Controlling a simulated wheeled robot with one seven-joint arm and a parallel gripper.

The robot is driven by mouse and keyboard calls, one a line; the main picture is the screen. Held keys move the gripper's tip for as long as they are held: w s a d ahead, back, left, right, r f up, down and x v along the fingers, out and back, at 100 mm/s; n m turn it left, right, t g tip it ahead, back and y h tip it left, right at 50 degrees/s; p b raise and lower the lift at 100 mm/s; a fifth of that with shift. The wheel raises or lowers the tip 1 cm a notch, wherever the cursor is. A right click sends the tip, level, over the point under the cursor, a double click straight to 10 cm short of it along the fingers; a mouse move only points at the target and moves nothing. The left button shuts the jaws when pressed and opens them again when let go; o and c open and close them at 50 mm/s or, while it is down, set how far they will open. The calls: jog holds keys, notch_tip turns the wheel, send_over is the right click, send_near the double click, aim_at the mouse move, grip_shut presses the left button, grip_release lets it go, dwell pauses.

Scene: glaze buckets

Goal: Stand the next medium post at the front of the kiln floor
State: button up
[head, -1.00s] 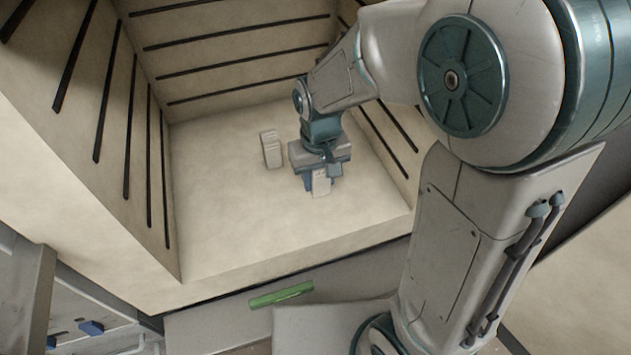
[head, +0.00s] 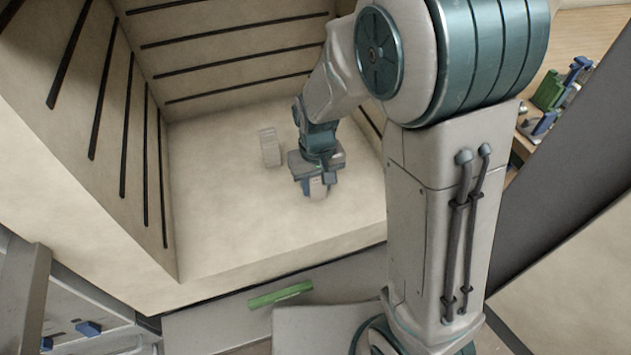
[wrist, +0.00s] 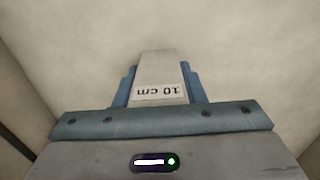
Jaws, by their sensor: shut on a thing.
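A pale post labelled "10 cm" (wrist: 160,78) is between the blue fingers of my gripper (wrist: 157,88) in the wrist view. In the head view, my gripper (head: 316,188) is low over the kiln floor (head: 235,215), pointing down, with the pale lower part of the held post (head: 318,190) showing below it. I cannot tell whether the post touches the floor. Another pale post (head: 270,148) stands on the floor to the left of my gripper and farther back.
The kiln's left wall (head: 120,130) and back wall (head: 230,50) carry dark horizontal grooves. The floor is clear to the left and in front of my gripper. A green bar (head: 280,293) lies outside, below the front edge. Green and blue items (head: 550,95) sit on a bench at right.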

jog(key=o, duration=1.2)
jog(key=shift+r, duration=0.15)
notch_tip(320, 180, up, 12)
jog(key=shift+r+p, duration=0.1)
jog(key=shift+p, duration=0.9)
jog(key=s+d+r+m+t, duration=0.2)
jog(key=s+d+m, duration=0.1)
jog(key=s+d, duration=0.8)
jog(key=shift+s+d+r, duration=0.2)
jog(key=shift+s+r, duration=0.2)
jog(key=shift+s, duration=0.2)
